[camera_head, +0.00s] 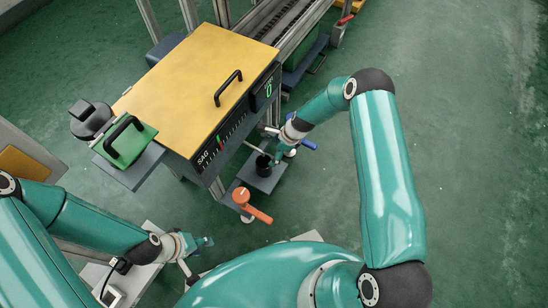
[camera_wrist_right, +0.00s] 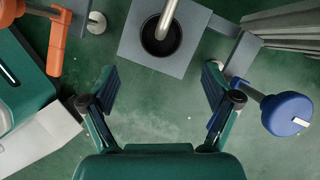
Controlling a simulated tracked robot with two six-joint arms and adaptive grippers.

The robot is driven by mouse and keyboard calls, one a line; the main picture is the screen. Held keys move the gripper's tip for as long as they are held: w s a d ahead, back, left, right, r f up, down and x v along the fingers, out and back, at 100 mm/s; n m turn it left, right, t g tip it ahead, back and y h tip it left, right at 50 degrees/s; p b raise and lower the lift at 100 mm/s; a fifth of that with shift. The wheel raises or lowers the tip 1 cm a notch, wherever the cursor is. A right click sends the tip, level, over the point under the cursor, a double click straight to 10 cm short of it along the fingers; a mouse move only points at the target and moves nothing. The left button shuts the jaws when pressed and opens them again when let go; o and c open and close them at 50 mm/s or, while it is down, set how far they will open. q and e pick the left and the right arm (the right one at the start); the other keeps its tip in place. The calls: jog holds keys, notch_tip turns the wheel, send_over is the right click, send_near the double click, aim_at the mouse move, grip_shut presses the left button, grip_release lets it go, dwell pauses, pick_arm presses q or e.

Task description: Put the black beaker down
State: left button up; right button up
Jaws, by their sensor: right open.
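The black beaker (camera_head: 263,167) stands upright on a small grey plate (camera_head: 268,180) below the front of the yellow-topped cabinet. In the right wrist view the beaker (camera_wrist_right: 151,47) shows from above on its plate (camera_wrist_right: 187,52), with a metal spout over its mouth. My right gripper (camera_wrist_right: 160,84) is open and empty, its fingers apart and short of the beaker, which lies beyond the fingertips. It also shows in the head view (camera_head: 279,156), just right of the beaker. My left gripper (camera_head: 198,246) is low at the left, away from the beaker; its jaw opening is unclear.
An orange lever (camera_head: 257,213) stands left of the plate in front. A blue handle (camera_wrist_right: 287,114) is close to the right finger in the wrist view. The yellow-topped cabinet (camera_head: 195,75) rises behind. Green floor (camera_head: 475,140) is clear to the right.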

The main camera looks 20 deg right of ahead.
jog(key=s+a+r+n, duration=0.2)
jog(key=s+n, duration=0.5)
jog(key=s, duration=0.1)
jog(key=s+a+r+n+g, duration=0.1)
jog(key=s+a+r+n, duration=0.1)
jog(key=s+n, duration=0.5)
jog(key=s+a+r+n, duration=0.3)
jog(key=s+n, duration=0.4)
jog(key=s, duration=0.2)
jog(key=shift+a+n+g, duration=0.2)
jog(key=shift+n+g, duration=0.1)
jog(key=shift+n, duration=0.1)
